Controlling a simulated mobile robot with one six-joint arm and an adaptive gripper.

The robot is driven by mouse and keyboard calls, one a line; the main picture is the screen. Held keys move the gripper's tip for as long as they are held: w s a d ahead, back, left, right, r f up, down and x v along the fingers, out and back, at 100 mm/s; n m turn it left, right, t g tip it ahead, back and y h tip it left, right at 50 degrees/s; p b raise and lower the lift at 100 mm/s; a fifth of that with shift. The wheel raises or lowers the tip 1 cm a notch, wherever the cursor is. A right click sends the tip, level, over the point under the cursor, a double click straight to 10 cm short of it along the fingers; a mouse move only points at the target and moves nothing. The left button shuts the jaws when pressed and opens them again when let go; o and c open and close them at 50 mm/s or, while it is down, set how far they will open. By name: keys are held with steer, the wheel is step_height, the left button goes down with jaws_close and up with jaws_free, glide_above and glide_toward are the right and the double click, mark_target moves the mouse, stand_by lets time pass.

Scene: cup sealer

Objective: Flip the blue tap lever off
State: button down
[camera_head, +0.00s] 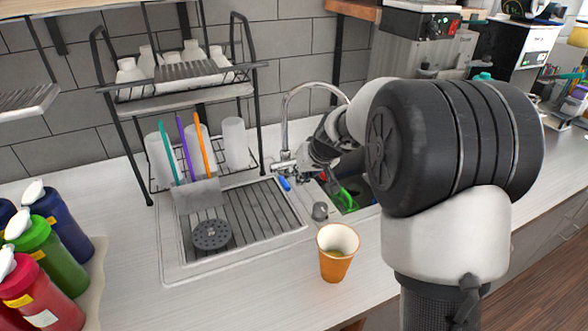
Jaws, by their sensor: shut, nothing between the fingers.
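The tap (285,125) is a chrome gooseneck at the back of the sink, partly hidden by my arm. The small blue lever (285,184) shows just below the tap's metal body, near the drainboard's right edge. My gripper (305,166) is shut and empty, close beside the tap body and to the upper right of the lever. I cannot tell whether the gripper touches the tap or the lever. My arm hides much of the sink basin behind it.
An orange cup (337,252) stands on the counter in front of the sink. A dish rack (178,92) with bottles and tumblers stands at the left of the tap. Several coloured bottles (58,255) are at the far left. A green item (347,199) lies in the sink.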

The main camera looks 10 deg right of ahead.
steer(key=shift+s+d+r, duration=0.15)
steer(key=shift+s, duration=0.4)
steer(key=shift+s+d+r, duration=0.1)
steer(key=shift+s+d, duration=0.1)
steer(key=shift+s, duration=0.35)
steer(key=shift+s+d+r, duration=0.15)
steer(key=shift+s, duration=0.4)
